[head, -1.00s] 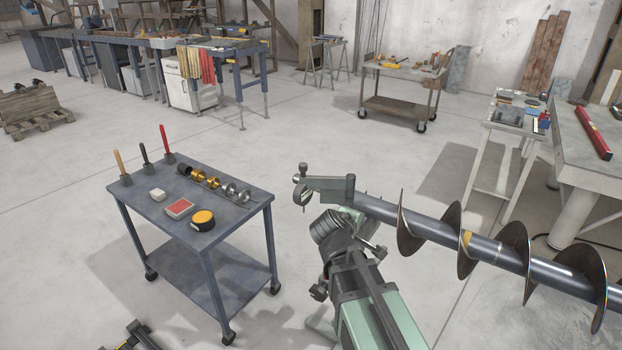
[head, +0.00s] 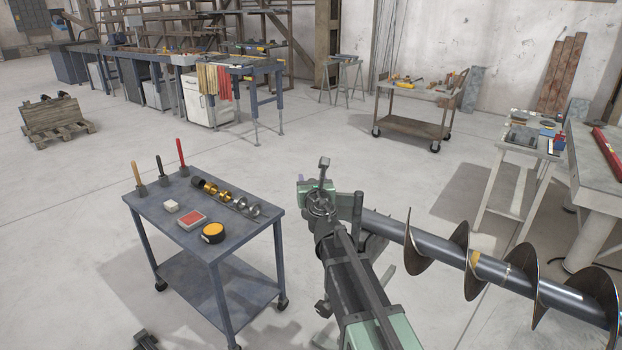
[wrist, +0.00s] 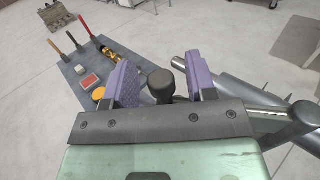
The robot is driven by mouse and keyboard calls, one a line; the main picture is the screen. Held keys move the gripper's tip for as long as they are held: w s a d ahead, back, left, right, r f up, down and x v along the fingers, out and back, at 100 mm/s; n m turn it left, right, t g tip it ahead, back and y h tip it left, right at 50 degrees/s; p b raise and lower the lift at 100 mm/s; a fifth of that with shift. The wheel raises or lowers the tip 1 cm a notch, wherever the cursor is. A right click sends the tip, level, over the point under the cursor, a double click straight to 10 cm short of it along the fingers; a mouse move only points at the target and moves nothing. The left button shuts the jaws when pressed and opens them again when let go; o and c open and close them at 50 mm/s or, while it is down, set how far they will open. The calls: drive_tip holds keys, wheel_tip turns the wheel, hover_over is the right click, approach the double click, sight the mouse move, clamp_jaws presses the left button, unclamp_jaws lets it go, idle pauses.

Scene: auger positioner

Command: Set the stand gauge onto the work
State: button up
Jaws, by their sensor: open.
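The work is a steel auger (head: 492,268) with broad dark flights, lying across the right of the head view. An upright dark post (head: 358,212) stands by its near end. My gripper (wrist: 158,68) has its purple pads spread apart in the wrist view. A dark rounded knob (wrist: 160,84) shows between the pads, with gaps on both sides. I cannot tell for sure whether this knob belongs to the stand gauge. In the head view my gripper (head: 309,187) is left of the auger's near end, and my wrist hides what lies behind it.
A blue-grey cart (head: 160,212) at left holds several upright handled tools, a red-topped box (head: 192,219), a round yellow-and-black item (head: 213,233) and a ringed shaft (head: 226,194). A white side table (head: 532,145) stands at right. Open floor lies behind the cart.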

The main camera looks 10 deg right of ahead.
drive_tip(key=shift+w, duration=1.1)
drive_tip(key=shift+s+d, duration=0.1)
clamp_jaws()
drive_tip(key=shift+d, duration=0.1)
